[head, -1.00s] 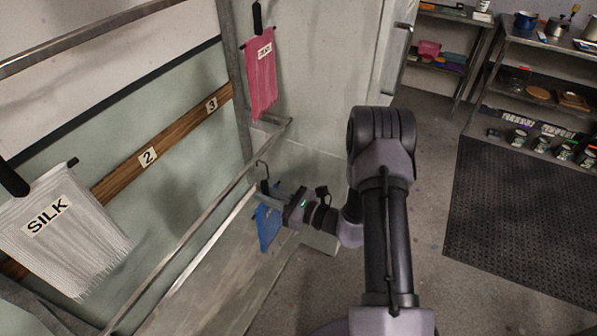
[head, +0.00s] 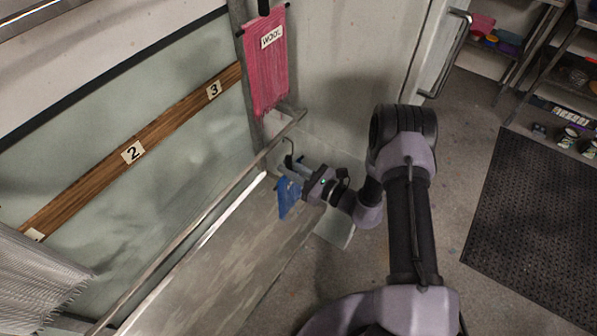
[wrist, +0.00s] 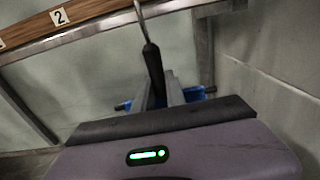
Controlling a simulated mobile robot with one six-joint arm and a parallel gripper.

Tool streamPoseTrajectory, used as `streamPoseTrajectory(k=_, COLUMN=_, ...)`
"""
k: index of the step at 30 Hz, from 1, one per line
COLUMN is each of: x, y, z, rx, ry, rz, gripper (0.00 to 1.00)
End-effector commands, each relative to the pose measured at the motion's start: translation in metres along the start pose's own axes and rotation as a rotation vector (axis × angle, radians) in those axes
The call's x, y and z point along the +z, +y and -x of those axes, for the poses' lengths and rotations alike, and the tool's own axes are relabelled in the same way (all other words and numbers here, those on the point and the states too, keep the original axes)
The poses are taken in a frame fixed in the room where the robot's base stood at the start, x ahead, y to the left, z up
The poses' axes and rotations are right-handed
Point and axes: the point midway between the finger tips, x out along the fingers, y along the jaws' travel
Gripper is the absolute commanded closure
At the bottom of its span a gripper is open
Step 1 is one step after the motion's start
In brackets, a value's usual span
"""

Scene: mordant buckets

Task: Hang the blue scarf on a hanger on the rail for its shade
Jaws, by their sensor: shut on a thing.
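My gripper (head: 287,166) is shut on the black neck of a hanger (wrist: 153,68), its metal hook pointing up. The blue scarf (head: 288,198) hangs from this hanger below the jaws. In the wrist view only bits of the blue scarf (wrist: 194,94) show on both sides of the fingers. The metal rail (head: 218,197) runs diagonally beside the gripper. In the wrist view the hook crosses in front of or over the rail (wrist: 95,31); I cannot tell whether they touch. Behind is a wooden board (head: 170,123) with number plates 2 (head: 133,152) and 3 (head: 214,90).
A pink scarf labelled WOOL (head: 268,65) hangs near the rail's far end post. A pale scarf (head: 35,285) hangs at lower left, partly cut off. A wall (head: 350,70) stands close behind the gripper. Shelves (head: 555,80) and a dark mat (head: 535,215) are at right.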

Motion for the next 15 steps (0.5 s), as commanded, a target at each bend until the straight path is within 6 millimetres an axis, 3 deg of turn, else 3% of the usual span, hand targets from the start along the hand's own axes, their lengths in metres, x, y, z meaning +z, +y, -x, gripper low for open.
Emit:
streamPoseTrajectory(k=11, x=0.000, y=0.001, z=-0.042, rx=0.001, ry=-0.001, rz=0.002, gripper=1.00)
streamPoseTrajectory(k=15, x=-0.015, y=0.000, z=-0.042, rx=-0.001, ry=0.000, rz=0.000, gripper=1.00)
